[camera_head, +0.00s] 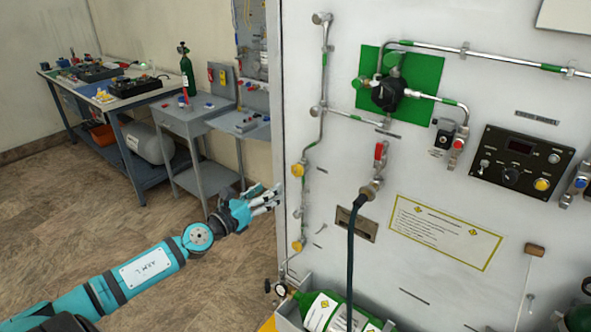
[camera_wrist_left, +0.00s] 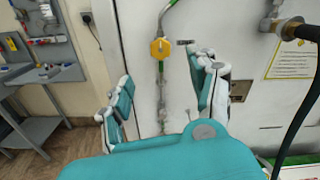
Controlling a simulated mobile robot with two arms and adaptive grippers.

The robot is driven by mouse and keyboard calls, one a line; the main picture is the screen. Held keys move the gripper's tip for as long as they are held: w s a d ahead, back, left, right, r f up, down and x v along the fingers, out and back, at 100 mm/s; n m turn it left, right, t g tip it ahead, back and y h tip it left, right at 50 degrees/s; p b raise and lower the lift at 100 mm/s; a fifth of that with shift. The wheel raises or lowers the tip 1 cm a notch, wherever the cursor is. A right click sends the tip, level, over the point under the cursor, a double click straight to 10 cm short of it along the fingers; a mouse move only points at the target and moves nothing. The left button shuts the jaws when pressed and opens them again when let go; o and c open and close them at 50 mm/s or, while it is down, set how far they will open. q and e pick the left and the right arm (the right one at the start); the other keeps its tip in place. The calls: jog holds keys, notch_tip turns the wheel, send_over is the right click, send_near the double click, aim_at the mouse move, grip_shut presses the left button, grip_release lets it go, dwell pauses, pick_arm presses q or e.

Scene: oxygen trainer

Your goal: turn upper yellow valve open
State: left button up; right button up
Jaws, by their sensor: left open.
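The upper yellow valve (camera_head: 297,170) is a small yellow knob on the vertical pipe at the left side of the white panel. In the left wrist view a yellow valve (camera_wrist_left: 160,47), apparently the same one, shows beyond and between my fingers. A lower yellow valve (camera_head: 297,246) sits on the same pipe line. My left gripper (camera_head: 270,194) is open and empty, just left of the panel edge and slightly below the upper valve. In the left wrist view its two fingers (camera_wrist_left: 160,88) are spread wide, apart from the valve. My right gripper is not in view.
The white panel (camera_head: 340,165) carries pipes, a regulator and a dark hose (camera_head: 351,265). A grey side table (camera_head: 190,118) and a workbench (camera_head: 120,100) stand at the left. Floor between them and the panel is clear.

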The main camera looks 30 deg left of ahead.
aim_at(295, 171)
pick_arm(q)
jog(key=w, duration=0.8)
jog(key=w+d, duration=0.1)
jog(key=w, duration=0.3)
jog(key=shift+s, duration=0.1)
jog(key=shift+p, duration=0.3)
jog(key=c, duration=1.1)
